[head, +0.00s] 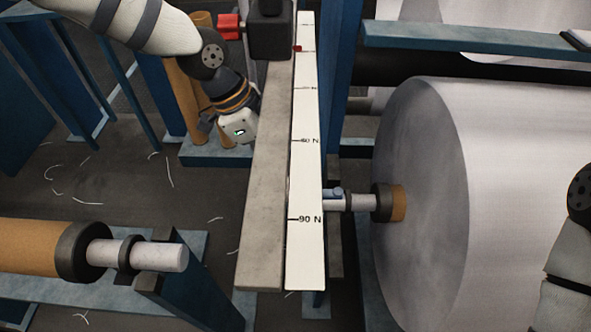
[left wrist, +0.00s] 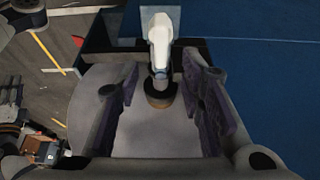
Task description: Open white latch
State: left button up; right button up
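In the left wrist view a white latch-like lever (left wrist: 160,32) stands upright on a shaft with a dark round collar (left wrist: 158,92). My left gripper (left wrist: 160,85) is open, with one dark finger on each side of the lever's lower part and a gap on both sides. In the head view the left gripper (head: 238,127) hangs just left of the long grey beam; its fingertips are hidden there. I cannot make out the lever in the head view. My right gripper is out of view; only part of the right arm shows at the right edge.
A white scale strip (head: 306,170) runs along the grey beam (head: 265,180). A large white roll (head: 500,190) fills the right side. A brown roller (head: 30,247) lies lower left, near blue frames (head: 200,285).

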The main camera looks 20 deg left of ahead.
aim_at(292, 181)
pick_arm(q)
jog(key=x, duration=0.8)
jog(key=shift+f+b, duration=0.1)
jog(key=shift+b, duration=0.25)
grip_shut()
